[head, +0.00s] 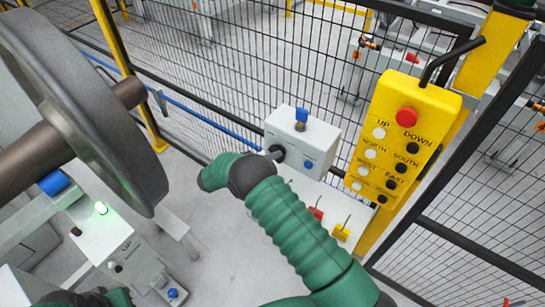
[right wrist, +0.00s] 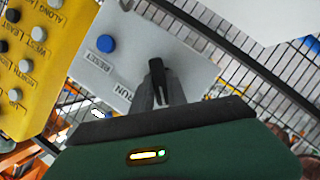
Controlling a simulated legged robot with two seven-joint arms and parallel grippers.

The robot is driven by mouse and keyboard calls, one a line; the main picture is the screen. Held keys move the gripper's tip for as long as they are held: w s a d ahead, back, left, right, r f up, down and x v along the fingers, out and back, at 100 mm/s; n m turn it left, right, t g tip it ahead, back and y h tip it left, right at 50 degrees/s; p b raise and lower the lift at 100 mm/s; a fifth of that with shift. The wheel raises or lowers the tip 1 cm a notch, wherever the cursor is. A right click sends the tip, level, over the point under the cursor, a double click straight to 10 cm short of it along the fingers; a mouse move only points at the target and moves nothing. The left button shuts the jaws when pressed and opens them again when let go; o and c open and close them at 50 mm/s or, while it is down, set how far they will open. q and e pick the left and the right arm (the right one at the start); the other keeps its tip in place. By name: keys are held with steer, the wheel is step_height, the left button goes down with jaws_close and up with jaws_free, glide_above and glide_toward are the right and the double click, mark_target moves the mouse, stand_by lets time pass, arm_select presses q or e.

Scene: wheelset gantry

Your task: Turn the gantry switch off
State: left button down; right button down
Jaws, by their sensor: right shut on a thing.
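The gantry switch box is a light grey box (head: 316,132) on the fence side, with a blue button on its front and a blue part on top. In the right wrist view its panel (right wrist: 130,60) carries a blue button, the words RUN and RESET, and a black switch handle (right wrist: 157,72). My right gripper (head: 276,153) is at the left of the box front, fingers against the switch. In the right wrist view the gripper (right wrist: 160,95) is shut on the handle, whose base is partly hidden. Only green and dark parts of my left arm show at the lower left.
A yellow pendant (head: 403,125) with a red button and several black and white buttons hangs right of the box. A large grey wheel (head: 70,95) on an axle fills the left. Wire fencing stands behind. A red and a yellow tag-like part sit below the box.

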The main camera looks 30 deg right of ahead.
steer(key=shift+a+f, duration=0.1)
steer(key=shift+f, duration=0.05)
steer(key=c, duration=1.6)
jaws_free()
steer(key=shift+o, duration=1.4)
steer(key=shift+w, duration=0.15)
steer(key=shift+a, duration=0.1)
steer(key=b+v, duration=0.4)
steer(key=v, duration=1.2)
steer(key=shift+a+r, duration=0.25)
steer(key=shift+a, duration=0.1)
